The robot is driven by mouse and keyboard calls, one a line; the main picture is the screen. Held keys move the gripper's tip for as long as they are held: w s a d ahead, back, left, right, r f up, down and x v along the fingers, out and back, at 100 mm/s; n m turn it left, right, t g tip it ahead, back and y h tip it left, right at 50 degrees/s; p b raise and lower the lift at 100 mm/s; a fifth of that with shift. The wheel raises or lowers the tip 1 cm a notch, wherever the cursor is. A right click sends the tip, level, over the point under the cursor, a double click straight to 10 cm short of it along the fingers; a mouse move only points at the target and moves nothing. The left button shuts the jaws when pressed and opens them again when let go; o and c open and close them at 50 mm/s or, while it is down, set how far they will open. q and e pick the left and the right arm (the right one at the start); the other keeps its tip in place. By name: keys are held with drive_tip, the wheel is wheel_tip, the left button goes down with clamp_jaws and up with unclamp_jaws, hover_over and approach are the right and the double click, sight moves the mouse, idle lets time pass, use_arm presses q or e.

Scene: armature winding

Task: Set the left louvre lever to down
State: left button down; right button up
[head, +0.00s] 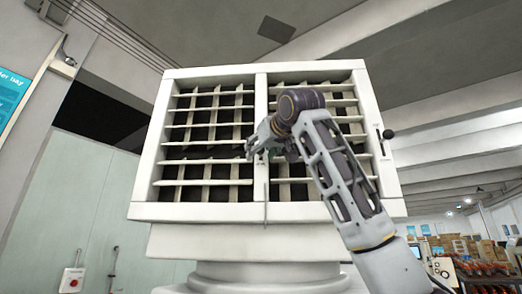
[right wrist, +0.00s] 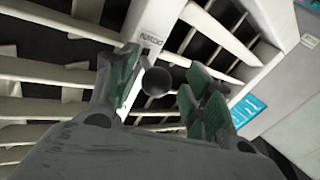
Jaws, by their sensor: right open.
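The white louvre unit (head: 215,211) fills the middle of the head view, with two slatted panels split by a central post. In the right wrist view, the left lever's round dark knob (right wrist: 156,82) sits between my right gripper's fingers, beside the white post. A small label (right wrist: 150,42) on the post seems to read DOWN, turned over. My right gripper (head: 253,150) is open around the knob; I cannot tell whether a finger touches it. In the head view the gripper hides this knob. My left gripper is out of view.
A second lever with a black knob (head: 388,134) stands on the unit's right edge. My right arm crosses in front of the right panel. Slats (right wrist: 60,75) lie close behind the fingers. The space before the left panel is clear.

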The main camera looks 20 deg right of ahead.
drive_tip(key=s, duration=1.2)
drive_tip(key=shift+d, duration=0.45)
idle(0.5)
